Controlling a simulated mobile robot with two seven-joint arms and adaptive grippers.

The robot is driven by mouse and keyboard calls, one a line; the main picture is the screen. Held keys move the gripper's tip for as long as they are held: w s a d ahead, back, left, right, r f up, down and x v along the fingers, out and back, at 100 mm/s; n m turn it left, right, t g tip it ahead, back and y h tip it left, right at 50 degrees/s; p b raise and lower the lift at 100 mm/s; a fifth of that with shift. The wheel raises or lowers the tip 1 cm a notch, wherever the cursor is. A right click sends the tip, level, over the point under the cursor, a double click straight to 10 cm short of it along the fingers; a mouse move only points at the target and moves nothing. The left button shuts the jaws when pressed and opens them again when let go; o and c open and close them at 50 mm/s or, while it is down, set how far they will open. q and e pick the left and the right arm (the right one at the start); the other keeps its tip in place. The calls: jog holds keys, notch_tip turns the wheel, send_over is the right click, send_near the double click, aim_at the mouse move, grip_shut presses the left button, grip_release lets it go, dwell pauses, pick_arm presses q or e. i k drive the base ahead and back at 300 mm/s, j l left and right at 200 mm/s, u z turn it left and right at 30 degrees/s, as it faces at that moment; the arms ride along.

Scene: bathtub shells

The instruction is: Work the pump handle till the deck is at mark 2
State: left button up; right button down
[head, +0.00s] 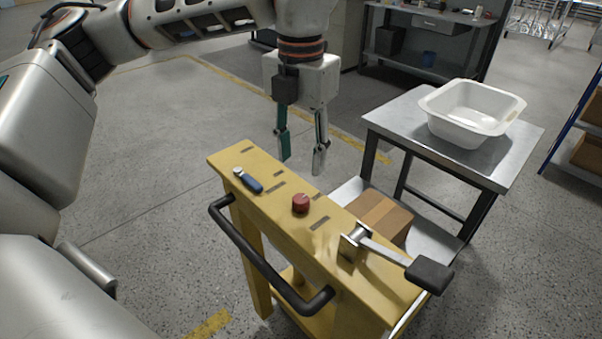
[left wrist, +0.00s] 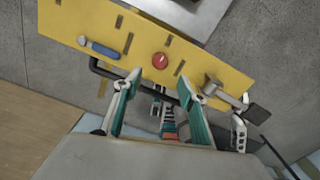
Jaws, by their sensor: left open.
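The pump handle (head: 385,250) is a metal lever with a black pad, at the right end of a yellow stand's top (head: 325,226). It points right and a little toward me; it also shows in the left wrist view (left wrist: 230,98). My left gripper (head: 301,163) is open and empty, above and beyond the stand, apart from the handle. Its fingers show in the left wrist view (left wrist: 161,85). I cannot tell which surface is the deck or read any mark 2.
A red knob (head: 300,204) and a blue-gripped lever (head: 249,181) sit on the stand. A black rail (head: 262,258) runs along its near side. A cardboard box (head: 380,213) lies behind it. A white tub (head: 472,108) rests on a steel table (head: 398,118). Floor at left is clear.

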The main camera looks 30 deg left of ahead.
aim_at(431, 276)
jog(key=k+j, duration=0.35)
jog(key=j, duration=0.15)
jog(key=k+j, duration=0.4)
jog(key=j, duration=0.1)
